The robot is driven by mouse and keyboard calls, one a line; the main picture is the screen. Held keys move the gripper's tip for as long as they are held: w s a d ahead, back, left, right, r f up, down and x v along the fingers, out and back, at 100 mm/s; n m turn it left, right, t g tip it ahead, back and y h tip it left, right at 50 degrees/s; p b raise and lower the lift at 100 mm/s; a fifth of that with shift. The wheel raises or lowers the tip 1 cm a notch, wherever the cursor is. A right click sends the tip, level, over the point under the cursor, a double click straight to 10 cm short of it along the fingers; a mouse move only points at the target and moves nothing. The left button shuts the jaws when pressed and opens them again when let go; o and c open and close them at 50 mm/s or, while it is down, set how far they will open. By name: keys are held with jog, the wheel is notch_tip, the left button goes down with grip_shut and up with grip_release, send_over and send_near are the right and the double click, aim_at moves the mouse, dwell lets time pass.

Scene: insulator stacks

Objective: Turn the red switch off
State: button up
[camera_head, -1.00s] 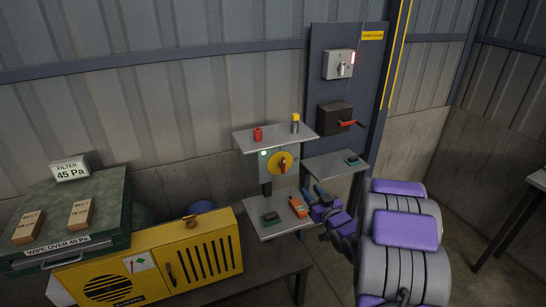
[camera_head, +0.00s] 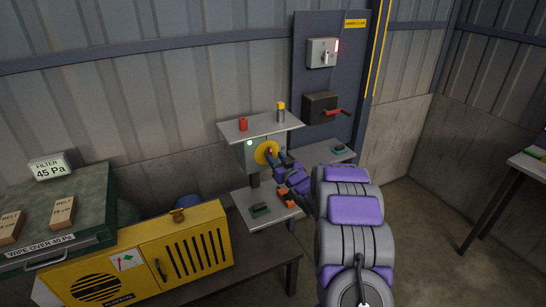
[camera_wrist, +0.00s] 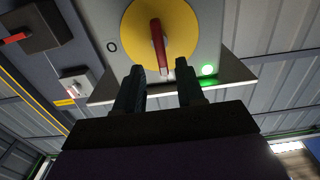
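The red switch (camera_head: 269,151) is a rotary handle on a yellow disc (camera_head: 260,153) on a grey panel between two shelves. In the wrist view the red handle (camera_wrist: 157,42) lies nearly along the picture's vertical, on the yellow disc (camera_wrist: 138,27). A green light (camera_wrist: 207,70) glows beside the disc. My gripper (camera_wrist: 162,76) is open, its two dark fingers apart on either side of the handle's near end. It looks close to the handle, but I cannot tell whether it touches. In the head view my gripper (camera_head: 277,157) partly covers the disc's right side.
The upper shelf (camera_head: 262,127) holds a red item (camera_head: 243,124) and a yellow-topped cylinder (camera_head: 281,112). The lower shelf (camera_head: 270,221) holds small items. A black box (camera_head: 319,108) with a red lever and a grey switch box (camera_head: 322,52) hang behind. A yellow machine (camera_head: 150,262) stands left.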

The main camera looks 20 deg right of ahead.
aim_at(271, 154)
jog(key=w, duration=0.3)
jog(key=shift+w+a, duration=0.25)
jog(key=shift+a, duration=0.05)
jog(key=shift+d, duration=0.3)
jog(key=shift+c, duration=0.3)
jog(key=shift+a, duration=0.25)
jog(key=shift+c, duration=1.4)
grip_shut()
